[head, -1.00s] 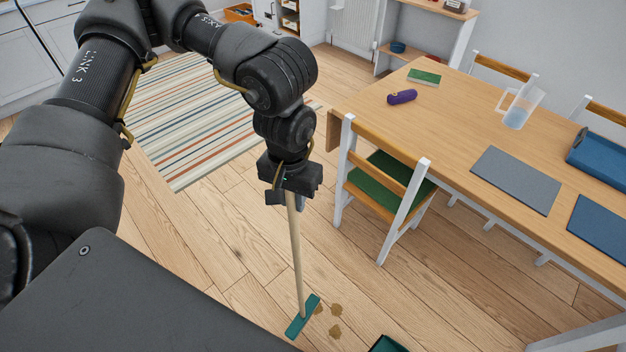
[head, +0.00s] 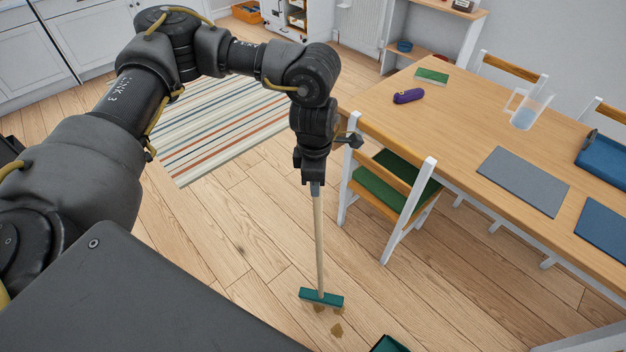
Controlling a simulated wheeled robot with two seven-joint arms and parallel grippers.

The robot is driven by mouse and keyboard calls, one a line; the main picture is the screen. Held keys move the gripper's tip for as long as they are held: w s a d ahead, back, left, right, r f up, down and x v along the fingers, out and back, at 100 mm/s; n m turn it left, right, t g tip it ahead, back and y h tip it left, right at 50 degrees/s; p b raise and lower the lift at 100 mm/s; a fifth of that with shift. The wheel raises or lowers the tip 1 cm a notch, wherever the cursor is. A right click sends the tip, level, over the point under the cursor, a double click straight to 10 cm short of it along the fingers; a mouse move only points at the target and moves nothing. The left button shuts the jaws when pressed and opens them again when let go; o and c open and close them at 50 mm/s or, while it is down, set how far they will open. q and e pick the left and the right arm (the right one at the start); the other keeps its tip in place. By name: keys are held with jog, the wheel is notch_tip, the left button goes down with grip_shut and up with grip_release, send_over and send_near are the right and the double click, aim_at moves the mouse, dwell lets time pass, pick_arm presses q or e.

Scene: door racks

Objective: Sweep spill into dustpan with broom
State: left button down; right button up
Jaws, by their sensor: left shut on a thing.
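My left gripper (head: 315,183) is shut on the top of the broom's wooden handle and holds the broom (head: 319,245) nearly upright. The broom's green head (head: 321,297) is down at the floor, lying roughly crosswise in the picture. The brown spill (head: 337,329) shows as small patches just below the broom head, and part of it may be hidden by the head. The green dustpan (head: 389,344) is at the bottom edge, right of the spill, and mostly cut off. My right gripper is not in view.
A chair with a green seat (head: 396,190) stands right of the broom, against the long wooden table (head: 450,120). A striped rug (head: 222,130) lies behind to the left.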

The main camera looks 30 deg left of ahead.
pick_arm(q)
jog(key=w+f+n, duration=0.1)
jog(key=n, duration=0.3)
jog(key=a+f+n, duration=0.1)
jog(key=n, duration=0.3)
jog(key=w+a+f+n, duration=0.1)
jog(key=n, duration=0.3)
jog(key=shift+w+f, duration=0.25)
jog(key=shift+w, duration=0.1)
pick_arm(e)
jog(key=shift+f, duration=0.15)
pick_arm(q)
jog(key=shift+f, duration=0.1)
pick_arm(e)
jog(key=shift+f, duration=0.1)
